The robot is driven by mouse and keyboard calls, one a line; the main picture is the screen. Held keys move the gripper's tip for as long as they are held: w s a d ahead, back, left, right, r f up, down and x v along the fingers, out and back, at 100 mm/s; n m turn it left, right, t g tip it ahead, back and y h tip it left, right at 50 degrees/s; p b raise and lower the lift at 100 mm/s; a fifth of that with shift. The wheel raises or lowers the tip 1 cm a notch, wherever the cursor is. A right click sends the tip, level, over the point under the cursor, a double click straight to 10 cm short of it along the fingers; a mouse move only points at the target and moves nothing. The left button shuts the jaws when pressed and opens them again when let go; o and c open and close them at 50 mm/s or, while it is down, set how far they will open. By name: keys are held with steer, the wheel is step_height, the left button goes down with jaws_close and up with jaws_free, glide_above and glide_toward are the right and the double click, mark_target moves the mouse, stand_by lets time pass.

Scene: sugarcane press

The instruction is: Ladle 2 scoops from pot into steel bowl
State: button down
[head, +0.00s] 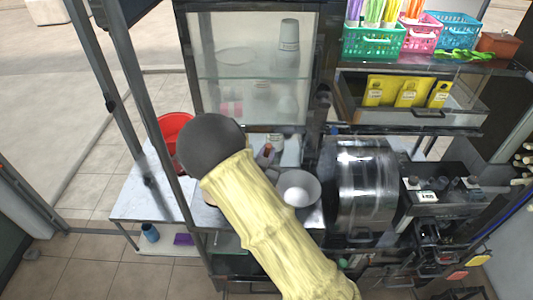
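A round, pale grey bowl (299,188), which looks like the steel bowl, sits on the counter just right of my arm. My arm, in a yellow sleeve with a dark grey rounded joint, crosses the middle of the head view and covers much of the counter. My gripper does not show; it is hidden behind the arm or out of frame. I cannot make out the pot or the ladle. A small brownish edge shows at the left side of the sleeve, too little to identify.
A glass cabinet (250,70) stands behind the counter. A shiny metal press housing (361,190) is close right of the bowl. A red bucket (175,130) is at the left, by a white side table (140,200). Coloured baskets (373,42) stand on the upper right shelf.

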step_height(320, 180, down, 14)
steer(key=b, duration=0.9)
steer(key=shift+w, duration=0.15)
stand_by(0.7)
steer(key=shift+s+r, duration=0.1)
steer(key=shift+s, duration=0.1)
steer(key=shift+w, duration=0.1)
stand_by(0.7)
